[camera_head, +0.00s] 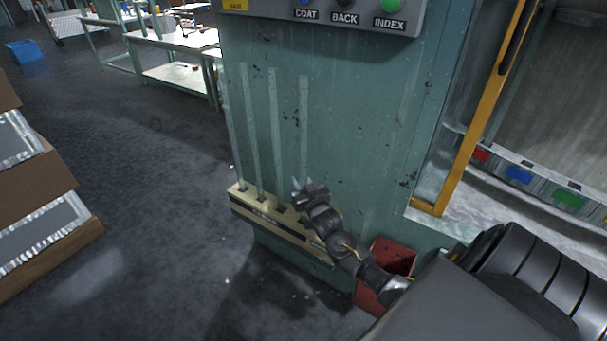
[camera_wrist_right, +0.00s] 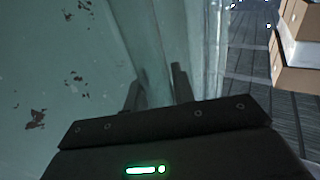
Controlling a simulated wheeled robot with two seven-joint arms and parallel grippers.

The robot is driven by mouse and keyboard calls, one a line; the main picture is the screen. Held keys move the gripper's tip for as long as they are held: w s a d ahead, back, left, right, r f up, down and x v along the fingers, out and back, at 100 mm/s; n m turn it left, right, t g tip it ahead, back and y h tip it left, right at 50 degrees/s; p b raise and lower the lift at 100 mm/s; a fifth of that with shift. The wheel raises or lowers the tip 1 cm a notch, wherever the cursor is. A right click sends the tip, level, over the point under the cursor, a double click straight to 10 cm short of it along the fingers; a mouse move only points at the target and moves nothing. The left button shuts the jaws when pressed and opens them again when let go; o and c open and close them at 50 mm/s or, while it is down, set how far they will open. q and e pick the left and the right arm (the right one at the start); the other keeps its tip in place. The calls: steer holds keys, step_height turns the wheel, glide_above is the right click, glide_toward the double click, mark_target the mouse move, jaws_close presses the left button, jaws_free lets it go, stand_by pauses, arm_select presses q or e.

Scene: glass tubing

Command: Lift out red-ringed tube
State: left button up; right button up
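Several tall, pale glass tubes stand upright against the green machine side in the head view, their lower ends in a cream rack (camera_head: 268,222). Among them are a middle tube (camera_head: 276,125) and a right tube (camera_head: 303,115). I can make out no red ring on any tube. My right gripper (camera_head: 303,184) is at the lower part of the right tube, just above the rack. In the right wrist view its two fingers (camera_wrist_right: 159,88) stand apart, with a pale, see-through strip behind or between them; whether they touch glass is unclear. My left gripper is not in view.
A red bin (camera_head: 392,256) is right of the rack, beside my right arm. A control panel (camera_head: 345,14) sits above the tubes. A yellow-framed door (camera_head: 480,110) is at the right. Stacked boxes (camera_head: 45,205) stand at the left, with open floor (camera_head: 150,190) between.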

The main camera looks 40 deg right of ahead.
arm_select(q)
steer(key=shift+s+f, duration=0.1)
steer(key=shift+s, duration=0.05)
arm_select(e)
jaws_close()
